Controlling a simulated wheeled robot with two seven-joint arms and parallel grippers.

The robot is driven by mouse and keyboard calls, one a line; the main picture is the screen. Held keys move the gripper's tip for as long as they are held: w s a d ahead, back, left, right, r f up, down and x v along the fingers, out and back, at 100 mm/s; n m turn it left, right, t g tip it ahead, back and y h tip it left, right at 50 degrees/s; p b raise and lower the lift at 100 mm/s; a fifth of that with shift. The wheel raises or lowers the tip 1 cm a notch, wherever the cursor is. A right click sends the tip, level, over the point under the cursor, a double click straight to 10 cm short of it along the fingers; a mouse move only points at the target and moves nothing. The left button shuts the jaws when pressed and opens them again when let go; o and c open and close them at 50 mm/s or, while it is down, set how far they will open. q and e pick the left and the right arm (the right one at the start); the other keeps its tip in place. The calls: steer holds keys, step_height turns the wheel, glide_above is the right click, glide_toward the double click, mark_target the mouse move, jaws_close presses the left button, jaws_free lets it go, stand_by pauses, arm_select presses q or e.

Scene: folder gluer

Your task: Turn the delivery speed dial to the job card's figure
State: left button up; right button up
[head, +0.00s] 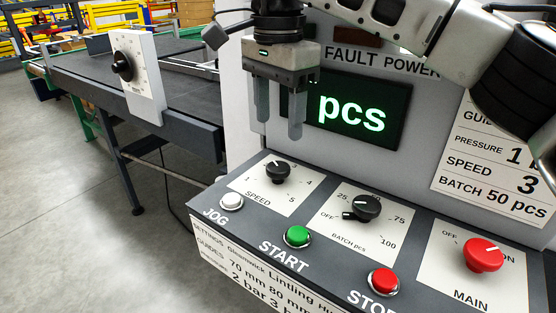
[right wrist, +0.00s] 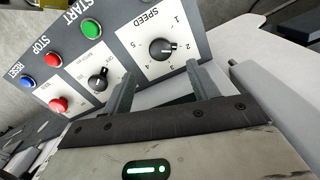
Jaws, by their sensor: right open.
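The dial marked SPEED (head: 278,171) is a black knob on a white scale plate at the left of the sloping panel; its white line appears to point near 2. It also shows in the right wrist view (right wrist: 162,49). The job card (head: 494,160) on the upright face at right reads SPEED 3 and BATCH 50 pcs. My right gripper (head: 279,130) is open and empty, fingers down, above and behind the SPEED dial and apart from it. In the right wrist view the gripper (right wrist: 158,80) has the dial just beyond its fingertips. My left gripper is out of view.
Nearby are the batch dial (head: 363,208), green START button (head: 298,236), red STOP button (head: 383,281) and red MAIN switch (head: 484,254). The lit display (head: 352,113) is behind the fingers. Another black dial (head: 122,66) is on a plate beside the conveyor (head: 80,75).

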mark_target(278, 166)
step_height(278, 166, down, 8)
steer(key=shift+f, duration=0.15)
stand_by(0.3)
steer(key=c, duration=1)
